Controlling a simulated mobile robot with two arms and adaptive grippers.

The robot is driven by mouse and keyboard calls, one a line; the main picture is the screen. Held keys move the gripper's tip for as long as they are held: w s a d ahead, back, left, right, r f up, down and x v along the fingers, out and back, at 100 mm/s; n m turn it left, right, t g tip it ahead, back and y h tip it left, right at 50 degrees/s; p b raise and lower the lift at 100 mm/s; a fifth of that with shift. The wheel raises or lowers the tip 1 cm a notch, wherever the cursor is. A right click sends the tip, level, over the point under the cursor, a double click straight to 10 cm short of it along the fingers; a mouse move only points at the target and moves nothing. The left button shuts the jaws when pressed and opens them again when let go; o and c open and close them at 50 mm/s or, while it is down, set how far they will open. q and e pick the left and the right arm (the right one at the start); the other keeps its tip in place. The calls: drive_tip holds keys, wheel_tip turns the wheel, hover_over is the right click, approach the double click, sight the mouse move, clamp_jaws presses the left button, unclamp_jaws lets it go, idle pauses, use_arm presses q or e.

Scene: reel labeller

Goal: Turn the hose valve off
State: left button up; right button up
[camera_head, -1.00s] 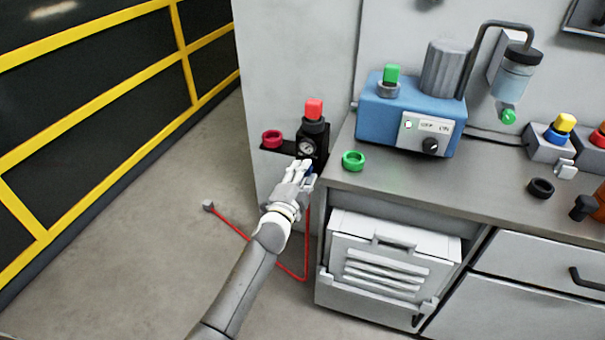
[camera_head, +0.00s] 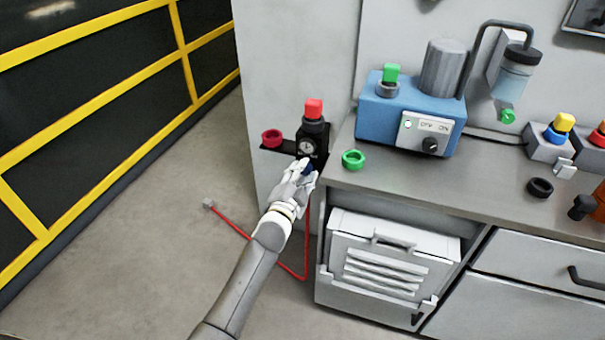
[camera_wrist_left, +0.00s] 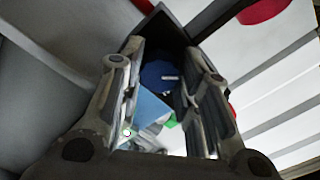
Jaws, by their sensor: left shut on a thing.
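The hose valve is the small blue knob (camera_head: 309,168) below the black regulator (camera_head: 314,135) on the side of the grey cabinet. In the left wrist view the blue knob (camera_wrist_left: 159,75) with a white mark sits between the fingers. My left gripper (camera_head: 303,173) is shut on this knob and hides much of it in the head view. The gripper also fills the left wrist view (camera_wrist_left: 163,90). The regulator has a red cap (camera_head: 313,109) and a round gauge (camera_head: 307,147). A red hose (camera_head: 305,235) hangs below and runs along the floor. My right gripper is not in view.
A red ring (camera_head: 271,138) is on a black bracket left of the regulator. The bench (camera_head: 440,191) to the right holds a green ring (camera_head: 353,160) near its corner and a blue machine (camera_head: 385,121).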

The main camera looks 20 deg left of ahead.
use_arm(q)
drive_tip(key=o, duration=0.8)
drive_tip(key=shift+c, duration=0.2)
drive_tip(key=s, duration=1.2)
drive_tip(key=shift+a, duration=0.2)
drive_tip(key=shift+f, duration=0.1)
drive_tip(key=s+f+n+g+p, duration=0.15)
drive_tip(key=s+f+g, duration=0.4)
drive_tip(key=f, duration=1.05)
drive_tip(key=s+f+n+g, duration=0.3)
drive_tip(key=s+f, duration=0.5)
drive_tip(key=f, duration=0.7)
drive_tip(key=s+a+f+n+g, duration=0.1)
drive_tip(key=s+f+g, duration=0.1)
drive_tip(key=s+f, duration=0.4)
drive_tip(key=s+a+f+n+g, duration=0.1)
drive_tip(key=s+f, duration=0.5)
drive_tip(key=s, duration=1.1)
drive_tip(key=s+a+f+n+g+p, duration=0.1)
drive_tip(key=s+f+g, duration=0.4)
drive_tip(key=s, duration=0.7)
drive_tip(key=shift+f+n+y, duration=0.3)
drive_tip(key=shift+f+n, duration=0.45)
drive_tip(key=shift+f, duration=0.05)
